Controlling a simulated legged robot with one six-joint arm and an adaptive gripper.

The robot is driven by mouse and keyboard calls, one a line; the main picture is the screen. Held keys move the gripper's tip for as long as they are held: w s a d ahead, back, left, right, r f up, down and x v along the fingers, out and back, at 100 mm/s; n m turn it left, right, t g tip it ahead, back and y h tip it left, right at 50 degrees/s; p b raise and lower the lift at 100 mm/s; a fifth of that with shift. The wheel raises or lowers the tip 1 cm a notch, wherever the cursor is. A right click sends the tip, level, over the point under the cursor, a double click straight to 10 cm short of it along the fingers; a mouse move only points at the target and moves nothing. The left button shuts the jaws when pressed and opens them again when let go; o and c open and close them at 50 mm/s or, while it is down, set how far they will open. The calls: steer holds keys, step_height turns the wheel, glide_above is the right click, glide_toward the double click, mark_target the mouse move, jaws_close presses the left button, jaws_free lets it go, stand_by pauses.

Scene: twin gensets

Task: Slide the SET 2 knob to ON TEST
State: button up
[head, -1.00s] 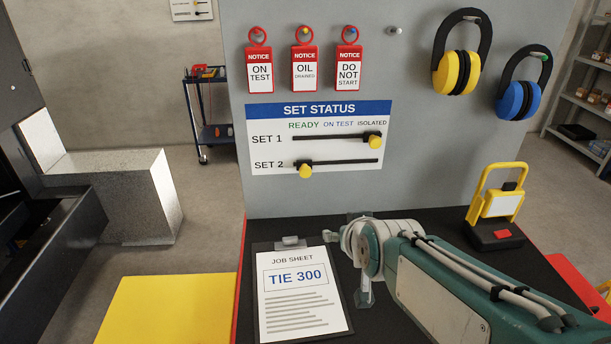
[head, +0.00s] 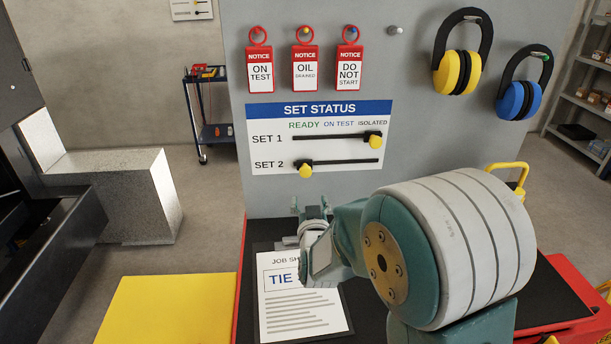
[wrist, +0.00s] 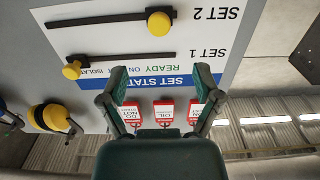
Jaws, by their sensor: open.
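The SET STATUS board (head: 270,160) hangs on the grey panel. Its SET 2 knob (head: 306,171) is yellow and sits at the left end of its black slot, below READY. The ON TEST label (head: 338,124) is above the middle of the slots. My gripper (head: 311,206) is below the SET 2 knob in the head view, apart from it and empty. In the wrist view the board is upside down; the SET 2 knob (wrist: 159,22) shows beyond my open fingers (wrist: 160,72).
The SET 1 knob (head: 375,142) is at the right end, under ISOLATED. Notice tags (head: 305,74) hang above the board and ear defenders (head: 457,72) to its right. A job sheet (head: 285,312) lies on the bench, partly behind my arm.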

mark_target(305, 174)
steer(key=w, duration=1)
steer(key=shift+w, duration=0.4)
